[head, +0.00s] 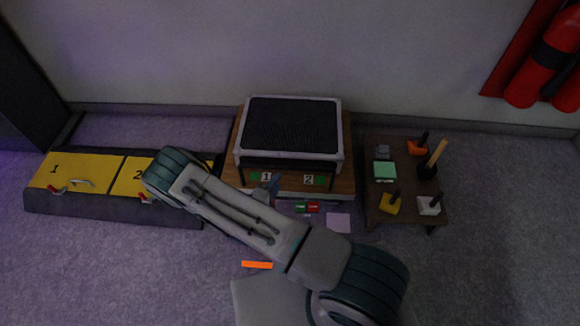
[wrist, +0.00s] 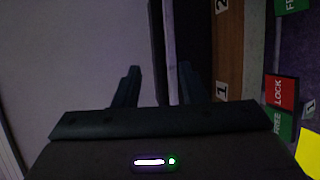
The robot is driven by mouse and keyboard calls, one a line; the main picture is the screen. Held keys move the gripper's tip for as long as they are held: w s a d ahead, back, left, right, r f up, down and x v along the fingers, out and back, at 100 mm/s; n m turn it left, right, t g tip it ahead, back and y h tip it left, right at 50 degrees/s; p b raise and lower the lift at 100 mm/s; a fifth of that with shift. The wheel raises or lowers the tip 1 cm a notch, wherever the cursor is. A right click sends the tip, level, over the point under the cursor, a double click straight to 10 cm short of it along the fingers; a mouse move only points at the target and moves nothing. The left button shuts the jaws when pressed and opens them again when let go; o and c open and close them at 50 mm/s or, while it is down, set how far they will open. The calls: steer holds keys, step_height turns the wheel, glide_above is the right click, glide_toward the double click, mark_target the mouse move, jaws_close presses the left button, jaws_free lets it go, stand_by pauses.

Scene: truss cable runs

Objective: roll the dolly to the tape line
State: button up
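The dolly (head: 344,182) is a low wooden board by the back wall, carrying a dark case with a pale frame (head: 292,125). White tags 1 and 2 show on its front. A short orange strip (head: 257,265), which looks like the tape line, lies on the floor in front of it. A red LOCK tag (wrist: 282,92) and a green FREE tag (wrist: 282,125) show at right in the wrist view. My gripper (wrist: 159,68) is open, with a dark edge and a pale strip beyond its fingers. I cannot tell contact. My arm hides part of the dolly's front left in the head view.
Yellow cable ramps (head: 85,174) numbered 1 and 2 lie at left. A low brown table (head: 400,150) with several tools stands close at right. A fire extinguisher (head: 548,65) hangs on the right wall. A pale pink sheet (head: 339,222) lies before the dolly. Floor is clear at lower left.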

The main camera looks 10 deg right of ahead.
mark_target(289, 167)
steer(key=b+x, duration=0.3)
steer(key=x, duration=0.8)
steer(key=shift+w+d, duration=0.15)
